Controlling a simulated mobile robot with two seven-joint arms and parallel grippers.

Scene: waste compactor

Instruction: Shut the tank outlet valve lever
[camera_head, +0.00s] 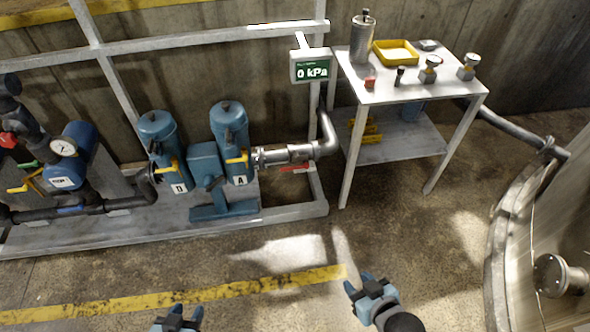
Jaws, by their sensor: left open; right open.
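No label marks a lever as the tank outlet valve lever, so I cannot tell which one it is. A red lever (293,169) lies nearly level just below the metal pipe fitting (288,153). Yellow levers sit on the blue canister marked A (229,130), on the one marked D (160,135), and at the far left (27,182). My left gripper (186,311) is open and empty at the bottom edge, partly cut off. My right gripper (358,283) is open and empty over the floor, right of the yellow line. Both are well short of the levers.
A grey frame (150,230) carries the canisters, pipes and a gauge (63,147). A display (311,68) reads 0 kPa. A metal table (400,88) with a yellow tray (396,52) stands at the back right. A large round vessel (555,220) is at right. The floor between is clear.

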